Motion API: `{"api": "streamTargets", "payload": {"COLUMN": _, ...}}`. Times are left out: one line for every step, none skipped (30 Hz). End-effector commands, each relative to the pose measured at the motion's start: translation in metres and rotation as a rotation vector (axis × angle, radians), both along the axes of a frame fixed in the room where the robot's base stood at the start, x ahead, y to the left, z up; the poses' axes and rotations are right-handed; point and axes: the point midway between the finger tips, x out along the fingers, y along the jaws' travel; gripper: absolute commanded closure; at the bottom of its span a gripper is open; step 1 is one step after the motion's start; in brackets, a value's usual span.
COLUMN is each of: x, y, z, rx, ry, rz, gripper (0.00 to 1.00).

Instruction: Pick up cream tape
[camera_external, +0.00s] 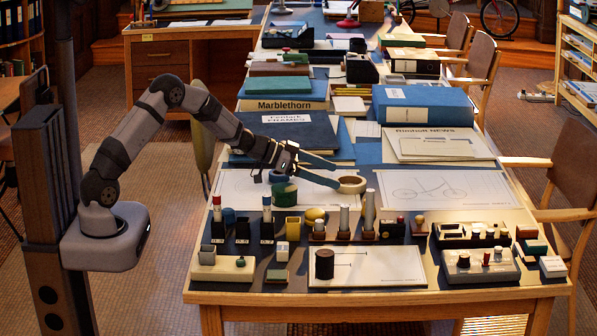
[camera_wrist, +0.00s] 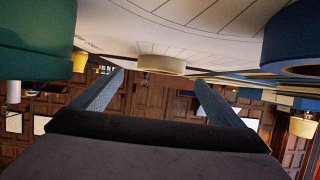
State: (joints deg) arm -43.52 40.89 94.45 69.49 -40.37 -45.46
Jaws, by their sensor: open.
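The cream tape (camera_external: 352,184) is a pale roll lying flat on the white drawing sheet in the middle of the table. In the wrist view, the cream tape (camera_wrist: 161,64) sits ahead of the fingertips, centred in the gap between them. My gripper (camera_external: 335,175) is low over the sheet, just left of the tape, with its fingers pointing toward it. In the wrist view my gripper (camera_wrist: 160,77) is open, with nothing between its two blue-grey fingers. Whether a fingertip touches the tape cannot be told.
A green roll (camera_external: 284,193) and a blue roll (camera_external: 278,176) stand beneath my gripper, left of the cream tape. The green roll (camera_wrist: 36,40) and blue roll (camera_wrist: 295,42) flank the wrist view. Stamps and holders line the front; a bicycle drawing (camera_external: 445,190) lies right.

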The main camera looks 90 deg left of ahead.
Motion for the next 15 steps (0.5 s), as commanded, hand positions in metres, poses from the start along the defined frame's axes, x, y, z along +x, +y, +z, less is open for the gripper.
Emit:
{"api": "streamTargets", "payload": {"x": 0.003, "y": 0.000, "z": -0.002, "rx": 0.000, "ry": 0.000, "rz": -0.001, "gripper": 0.08}}
{"api": "streamTargets", "payload": {"x": 0.005, "y": 0.000, "z": -0.003, "rx": -0.001, "ry": 0.000, "rz": -0.002, "gripper": 0.08}}
{"api": "streamTargets", "payload": {"x": 0.008, "y": 0.000, "z": -0.005, "rx": 0.000, "ry": 0.001, "rz": -0.002, "gripper": 0.08}}
{"api": "streamTargets", "payload": {"x": 0.012, "y": 0.000, "z": -0.006, "rx": 0.000, "ry": 0.000, "rz": -0.002, "gripper": 0.08}}
{"api": "streamTargets", "payload": {"x": 0.015, "y": 0.000, "z": -0.008, "rx": 0.000, "ry": 0.001, "rz": -0.002, "gripper": 0.08}}
{"api": "streamTargets", "payload": {"x": 0.019, "y": 0.001, "z": -0.010, "rx": 0.000, "ry": 0.001, "rz": -0.001, "gripper": 0.08}}
{"api": "streamTargets", "payload": {"x": 0.022, "y": 0.002, "z": -0.011, "rx": 0.000, "ry": 0.001, "rz": -0.001, "gripper": 0.08}}
{"api": "streamTargets", "payload": {"x": 0.026, "y": 0.002, "z": -0.013, "rx": -0.001, "ry": 0.001, "rz": -0.002, "gripper": 0.08}}
{"api": "streamTargets", "payload": {"x": 0.030, "y": 0.002, "z": -0.014, "rx": 0.000, "ry": 0.000, "rz": -0.002, "gripper": 0.08}}
{"api": "streamTargets", "payload": {"x": 0.033, "y": 0.002, "z": -0.015, "rx": 0.000, "ry": 0.000, "rz": -0.002, "gripper": 0.08}}
{"api": "streamTargets", "payload": {"x": 0.036, "y": 0.002, "z": -0.017, "rx": 0.000, "ry": 0.000, "rz": -0.002, "gripper": 0.08}}
{"api": "streamTargets", "payload": {"x": 0.039, "y": 0.003, "z": -0.018, "rx": 0.000, "ry": 0.001, "rz": -0.001, "gripper": 0.08}}
{"api": "streamTargets", "payload": {"x": 0.041, "y": 0.003, "z": -0.018, "rx": 0.001, "ry": 0.000, "rz": -0.001, "gripper": 0.08}}
{"api": "streamTargets", "payload": {"x": 0.043, "y": 0.003, "z": -0.019, "rx": 0.000, "ry": 0.000, "rz": 0.000, "gripper": 0.08}}
{"api": "streamTargets", "payload": {"x": 0.044, "y": 0.003, "z": -0.020, "rx": 0.000, "ry": 0.001, "rz": 0.000, "gripper": 0.08}}
